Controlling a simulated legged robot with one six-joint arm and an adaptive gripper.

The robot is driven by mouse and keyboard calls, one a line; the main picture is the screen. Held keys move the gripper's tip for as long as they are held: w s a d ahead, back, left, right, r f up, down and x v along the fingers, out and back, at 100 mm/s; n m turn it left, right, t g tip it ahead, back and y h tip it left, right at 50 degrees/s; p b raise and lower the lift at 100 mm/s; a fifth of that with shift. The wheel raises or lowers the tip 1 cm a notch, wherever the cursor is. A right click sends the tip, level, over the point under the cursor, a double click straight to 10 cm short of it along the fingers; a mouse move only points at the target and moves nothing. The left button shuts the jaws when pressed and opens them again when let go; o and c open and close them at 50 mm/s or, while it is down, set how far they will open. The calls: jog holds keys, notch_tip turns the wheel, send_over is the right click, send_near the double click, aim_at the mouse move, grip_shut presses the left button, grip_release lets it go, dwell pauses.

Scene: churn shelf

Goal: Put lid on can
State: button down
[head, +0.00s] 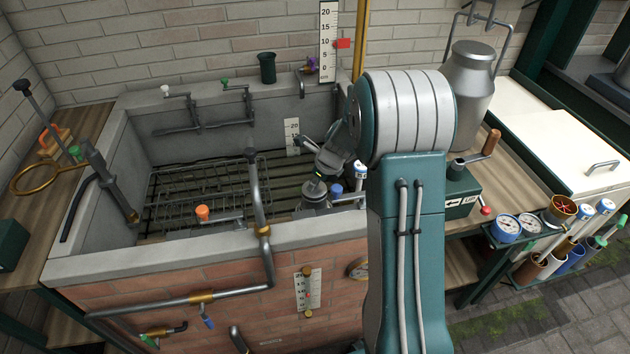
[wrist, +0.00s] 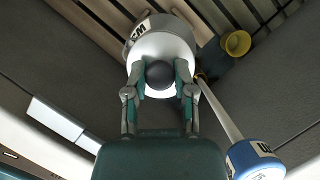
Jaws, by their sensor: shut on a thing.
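My gripper (wrist: 160,76) is shut on the dark round knob (wrist: 160,75) of a pale lid (wrist: 166,50) in the wrist view. In the head view my gripper (head: 321,183) reaches down into the stone trough over the grey can (head: 314,207). The lid is hard to make out there.
The trough (head: 200,243) has a slatted floor and a wire rack (head: 215,190). A blue-and-white-capped rod (wrist: 255,160) and a yellow cup (wrist: 237,43) are close by. A large metal churn (head: 468,95) stands on the bench at right. A pipe (head: 256,190) rises left of the can.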

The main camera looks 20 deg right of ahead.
jog(key=shift+f, duration=0.5)
dwell(0.6)
jog(key=shift+c, duration=1.8)
grip_release()
jog(key=shift+r, duration=0.1)
jog(key=v, duration=1.1)
jog(key=shift+r, duration=0.35)
